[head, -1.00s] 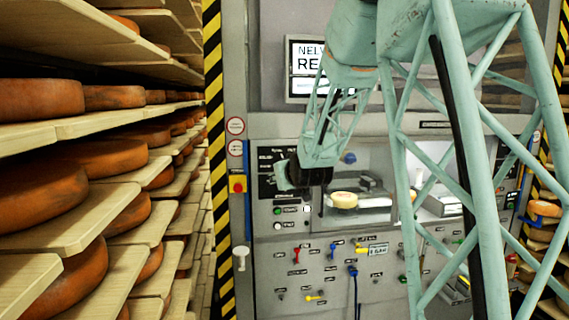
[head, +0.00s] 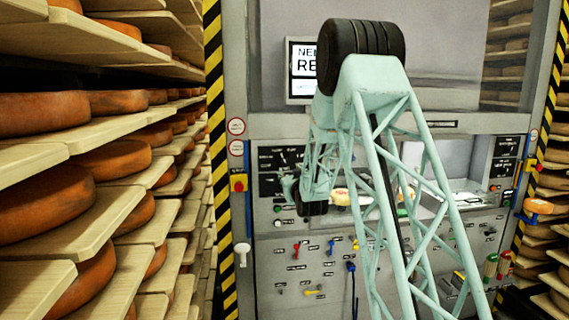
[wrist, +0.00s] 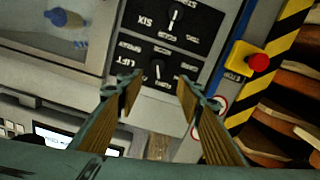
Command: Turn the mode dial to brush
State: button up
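The black dial panel (wrist: 165,45) shows upside down in the wrist view, with two dials on it. The dial with wording like LIFT and BRUSH (wrist: 157,69) is the one nearer my fingertips; its white pointer runs nearly straight up and down in the picture. A second dial (wrist: 174,16), with wording like SIX, sits above it in the picture. My gripper (wrist: 159,90) is open and empty, its fingertips to either side of and below the nearer dial. I cannot tell the gap to the panel.
A red stop button on a yellow box (wrist: 257,62) is right of the panel in the wrist view. The window bay (wrist: 65,30) is left of it. Cheese shelves (head: 110,205) stand left in the head view. Levers and switches (head: 312,293) sit below the panel.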

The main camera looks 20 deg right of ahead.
aim_at(285, 163)
jog(key=shift+w+d+f, duration=0.2)
jog(key=shift+w+d, duration=0.1)
jog(key=shift+w, duration=0.1)
dwell(0.3)
jog(key=shift+r+p+x, duration=0.1)
jog(key=shift+p+x, duration=0.4)
jog(key=shift+x, duration=2.9)
jog(key=shift+r+p+x, duration=0.15)
jog(key=shift+p+x, duration=0.3)
jog(key=shift+x, duration=2.95)
jog(key=shift+c, duration=0.4)
jog(key=c, duration=0.8)
